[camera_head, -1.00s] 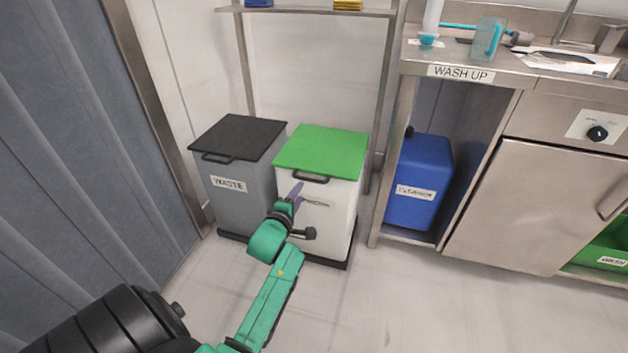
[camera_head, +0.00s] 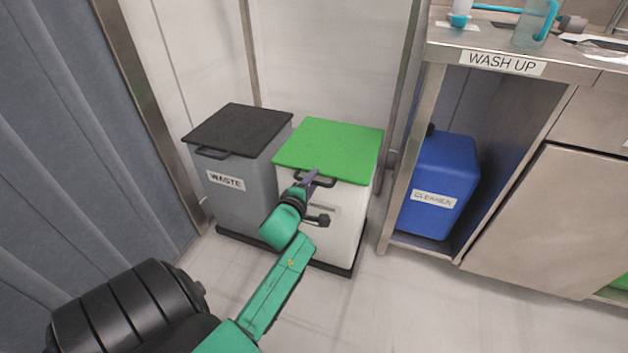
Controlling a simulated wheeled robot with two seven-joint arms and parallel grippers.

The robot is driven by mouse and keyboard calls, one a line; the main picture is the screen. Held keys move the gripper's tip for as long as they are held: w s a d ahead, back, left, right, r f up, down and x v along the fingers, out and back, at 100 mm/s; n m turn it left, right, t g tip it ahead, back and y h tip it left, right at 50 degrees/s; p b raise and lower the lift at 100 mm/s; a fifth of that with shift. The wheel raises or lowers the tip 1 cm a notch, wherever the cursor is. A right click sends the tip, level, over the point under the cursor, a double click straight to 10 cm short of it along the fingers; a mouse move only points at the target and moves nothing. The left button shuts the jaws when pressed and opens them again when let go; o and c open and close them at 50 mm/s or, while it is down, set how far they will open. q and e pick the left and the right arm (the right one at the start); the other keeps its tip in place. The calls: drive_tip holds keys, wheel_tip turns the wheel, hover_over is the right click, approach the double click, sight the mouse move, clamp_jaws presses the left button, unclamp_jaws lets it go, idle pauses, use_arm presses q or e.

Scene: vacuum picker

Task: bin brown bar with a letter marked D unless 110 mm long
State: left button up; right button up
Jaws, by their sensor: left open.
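No brown bar shows in this view. A white bin with a green lid (camera_head: 330,143) stands in the middle, its lid closed with a dark handle on the front edge. Its front label is partly hidden by my arm. A grey bin marked WASTE (camera_head: 224,182) with a closed black lid (camera_head: 238,130) stands to its left. My left gripper (camera_head: 310,179) is open in front of the white bin, at the height of the lid handle. It overlaps the handle in the picture; I cannot tell whether they touch. My right gripper is not in view.
A blue container marked CLEANER (camera_head: 436,187) sits under the steel counter marked WASH UP (camera_head: 502,64) at the right. A blue-grey curtain (camera_head: 60,150) hangs at the left. The pale floor (camera_head: 385,305) in front of the bins is clear.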

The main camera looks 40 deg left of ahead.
use_arm(q)
clamp_jaws()
idle(1.4)
